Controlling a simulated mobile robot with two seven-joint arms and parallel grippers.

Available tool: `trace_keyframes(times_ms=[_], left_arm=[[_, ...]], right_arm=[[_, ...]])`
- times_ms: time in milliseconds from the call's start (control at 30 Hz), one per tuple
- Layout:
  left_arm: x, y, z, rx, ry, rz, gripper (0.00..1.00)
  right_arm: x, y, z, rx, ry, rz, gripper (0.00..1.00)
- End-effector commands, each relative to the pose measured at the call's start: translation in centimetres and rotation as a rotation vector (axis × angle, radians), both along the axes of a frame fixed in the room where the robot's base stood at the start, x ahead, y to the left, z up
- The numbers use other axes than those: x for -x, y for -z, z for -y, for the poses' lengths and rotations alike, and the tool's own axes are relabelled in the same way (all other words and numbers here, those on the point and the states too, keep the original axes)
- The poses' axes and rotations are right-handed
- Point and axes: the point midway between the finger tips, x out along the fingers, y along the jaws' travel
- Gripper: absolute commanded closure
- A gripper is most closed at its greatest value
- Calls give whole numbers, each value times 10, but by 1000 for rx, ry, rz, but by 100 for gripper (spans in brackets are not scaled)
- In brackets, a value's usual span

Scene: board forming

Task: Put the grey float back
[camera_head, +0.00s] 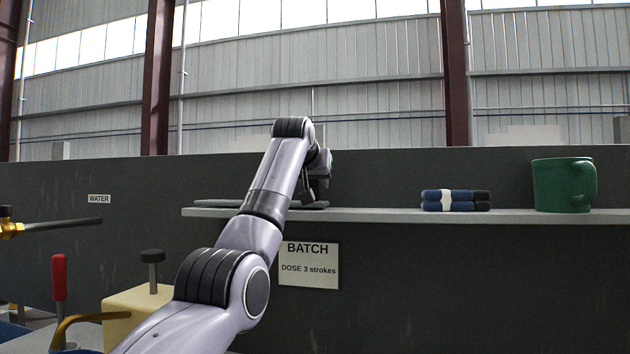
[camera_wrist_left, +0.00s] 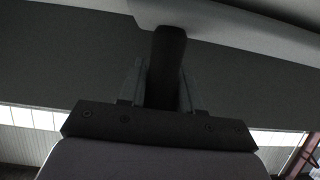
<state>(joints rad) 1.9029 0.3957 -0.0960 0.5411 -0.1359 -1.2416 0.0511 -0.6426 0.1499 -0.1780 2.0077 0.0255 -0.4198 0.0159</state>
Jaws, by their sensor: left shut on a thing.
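The grey float (camera_head: 218,203) shows as a thin flat plate at the left end of the wall shelf, partly hidden behind my left arm. It lies level on or very close to the shelf; I cannot tell if it touches. My left gripper (camera_head: 310,194) is over the plate's right part, mostly hidden by its own wrist. In the left wrist view, the left gripper's fingers (camera_wrist_left: 164,88) are shut on a dark upright handle (camera_wrist_left: 168,60), apparently the float's. My right gripper is not in view.
The grey shelf (camera_head: 380,216) also bears folded blue cloths (camera_head: 456,200) and a green mug (camera_head: 562,185) to the right. The shelf between float and cloths is clear. A BATCH sign (camera_head: 308,265) hangs below. A brass-fitted pipe (camera_head: 60,225) and red-handled lever (camera_head: 59,278) stand at left.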

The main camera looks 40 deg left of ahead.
Motion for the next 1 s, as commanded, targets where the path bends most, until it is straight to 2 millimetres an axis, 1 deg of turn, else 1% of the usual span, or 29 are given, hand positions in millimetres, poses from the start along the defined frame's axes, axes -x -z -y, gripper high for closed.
trace_keyframes(times_ms=[167, 533, 567, 600, 633, 833, 867, 900, 1000], left_arm=[[1, -2, 0, -4, 0, 3, 100], [1, 4, 0, -5, 0, 4, 100], [1, 3, 0, -5, 0, 4, 60], [1, 3, 0, -4, 0, 5, 47], [1, 3, 0, -4, 0, 4, 37], [0, 4, 0, -3, -1, 2, 37], [0, 7, 0, 2, 0, -2, 33], [0, 7, 0, 3, 0, -3, 20], [0, 7, 0, 2, 0, -2, 20]], right_arm=[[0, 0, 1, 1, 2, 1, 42], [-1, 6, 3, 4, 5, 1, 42], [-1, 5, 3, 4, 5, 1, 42], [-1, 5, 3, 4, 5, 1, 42], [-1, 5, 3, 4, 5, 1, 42], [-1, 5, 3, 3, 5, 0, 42], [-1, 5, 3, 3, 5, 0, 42], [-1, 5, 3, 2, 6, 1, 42], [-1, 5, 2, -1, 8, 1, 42]])
